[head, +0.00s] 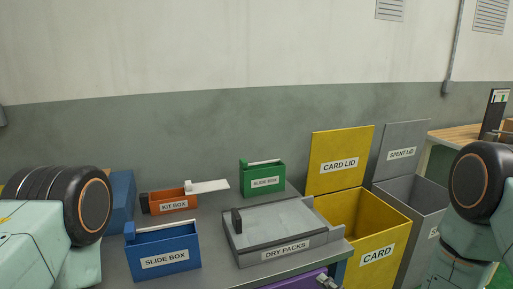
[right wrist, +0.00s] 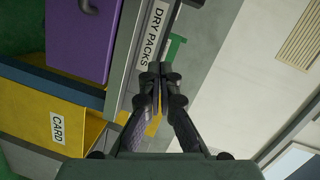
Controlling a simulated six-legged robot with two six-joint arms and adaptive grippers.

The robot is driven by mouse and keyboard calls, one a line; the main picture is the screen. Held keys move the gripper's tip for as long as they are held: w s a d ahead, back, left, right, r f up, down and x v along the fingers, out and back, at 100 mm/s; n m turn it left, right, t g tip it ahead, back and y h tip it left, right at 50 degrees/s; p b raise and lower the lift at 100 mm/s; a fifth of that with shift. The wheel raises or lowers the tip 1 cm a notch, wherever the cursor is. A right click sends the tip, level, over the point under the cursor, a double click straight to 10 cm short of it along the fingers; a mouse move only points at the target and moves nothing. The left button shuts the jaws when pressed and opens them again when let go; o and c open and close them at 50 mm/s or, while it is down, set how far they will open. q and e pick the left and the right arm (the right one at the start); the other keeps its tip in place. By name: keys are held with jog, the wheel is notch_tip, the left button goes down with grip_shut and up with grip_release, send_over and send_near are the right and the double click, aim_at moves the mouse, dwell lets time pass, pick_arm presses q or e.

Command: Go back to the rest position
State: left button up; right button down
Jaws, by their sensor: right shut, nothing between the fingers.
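My right gripper (right wrist: 160,76) shows in the right wrist view with its two dark fingers together at the tips and nothing between them. Beyond its tips are the edge of the dry packs case (right wrist: 143,52) and the grey wall. In the head view, parts of my two arms show at the lower left and lower right edges. No fingers can be made out there, and my left gripper is not in view.
The bench holds a blue slide box (head: 165,250), an orange kit box (head: 172,201), a green slide box (head: 263,178) and the closed dry packs case (head: 287,249). Open yellow card (head: 375,255) and grey (head: 415,215) bins stand right of it. A purple drawer (head: 305,281) shows below.

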jog(key=s+d+f+n+g+h, duration=0.4)
jog(key=s+f+n+g+h, duration=0.15)
jog(key=s+f, duration=0.7)
jog(key=s+d+f+n+g+h, duration=0.1)
jog(key=s+g, duration=0.3)
jog(key=s, duration=0.6)
jog(key=s+d+f+n+g+h, duration=0.1)
jog(key=s+g, duration=0.3)
jog(key=s, duration=0.7)
jog(key=shift+d+f+n+h, duration=0.2)
jog(key=shift+f+n+h, duration=0.2)
jog(key=shift+f, duration=0.35)
